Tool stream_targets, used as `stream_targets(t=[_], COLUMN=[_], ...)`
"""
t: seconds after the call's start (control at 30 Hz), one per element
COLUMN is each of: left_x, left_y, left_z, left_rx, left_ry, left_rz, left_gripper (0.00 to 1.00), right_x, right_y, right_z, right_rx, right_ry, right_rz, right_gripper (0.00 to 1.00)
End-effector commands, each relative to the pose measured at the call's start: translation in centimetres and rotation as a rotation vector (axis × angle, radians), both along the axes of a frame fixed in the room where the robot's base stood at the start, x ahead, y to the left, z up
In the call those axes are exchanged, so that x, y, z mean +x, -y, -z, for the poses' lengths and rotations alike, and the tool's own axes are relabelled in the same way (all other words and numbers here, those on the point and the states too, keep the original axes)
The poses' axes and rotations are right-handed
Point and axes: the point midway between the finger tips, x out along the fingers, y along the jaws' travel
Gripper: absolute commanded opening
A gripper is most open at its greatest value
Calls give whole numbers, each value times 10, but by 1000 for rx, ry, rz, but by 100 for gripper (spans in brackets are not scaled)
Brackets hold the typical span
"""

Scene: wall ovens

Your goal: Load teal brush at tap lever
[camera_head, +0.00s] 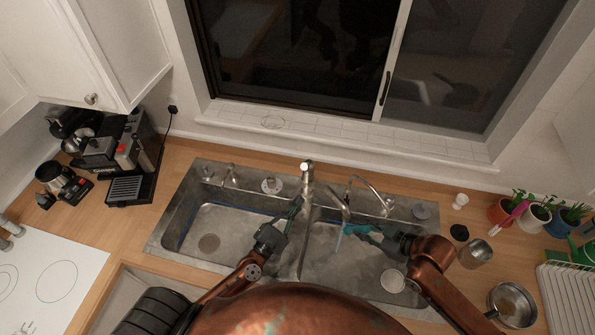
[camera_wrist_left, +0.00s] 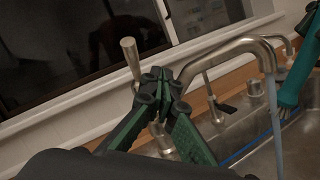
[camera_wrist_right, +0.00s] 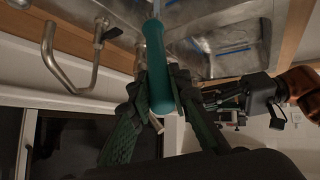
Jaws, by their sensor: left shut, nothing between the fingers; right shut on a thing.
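The teal brush (camera_head: 357,229) is held over the right basin beside the spout. My right gripper (camera_head: 368,237) is shut on it. In the right wrist view the teal handle (camera_wrist_right: 155,55) lies between the fingers (camera_wrist_right: 158,95); the brush also shows at the right of the left wrist view (camera_wrist_left: 297,78). The tap lever (camera_head: 307,168) stands upright behind the sink divider. My left gripper (camera_head: 296,203) is shut and empty, just in front of it. In the left wrist view the fingertips (camera_wrist_left: 160,78) are close to the lever (camera_wrist_left: 130,58); contact is unclear.
The curved spout (camera_wrist_left: 235,46) has a bluish stream (camera_wrist_left: 277,135) below it. The left basin (camera_head: 215,225) is clear. A steel cup (camera_head: 475,253), a pan (camera_head: 513,305) and potted plants (camera_head: 540,214) stand on the right. A coffee machine (camera_head: 125,160) stands on the left.

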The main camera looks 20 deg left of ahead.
Motion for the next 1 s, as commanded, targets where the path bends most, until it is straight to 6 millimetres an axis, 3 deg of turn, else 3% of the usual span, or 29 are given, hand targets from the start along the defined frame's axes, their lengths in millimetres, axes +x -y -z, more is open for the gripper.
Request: stream_targets(t=[0.17,0.3,0.47,0.57,0.7,0.87,1.0], left_x=[66,119,173,196,216,226,226], left_y=[-10,-56,-117,-127,-112,-88,-73], left_z=[6,10,-5,-14,-23,-38,-62], left_rx=[761,1352,1821,1924,1909,1855,1823], left_ry=[106,162,149,101,18,-87,-189], left_rz=[172,256,342,430,582,762,909], left_gripper=[0,0,0,0,0,0,0], right_x=[0,0,0,0,0,0,0], right_y=[0,0,0,0,0,0,0], right_z=[0,0,0,0,0,0,0], right_rx=[1,0,0,0,0,0,0], right_ry=[0,1,1,1,0,0,0], right_rz=[0,1,1,1,0,0,0], right_gripper=[0,0,0,0,0,0,0])
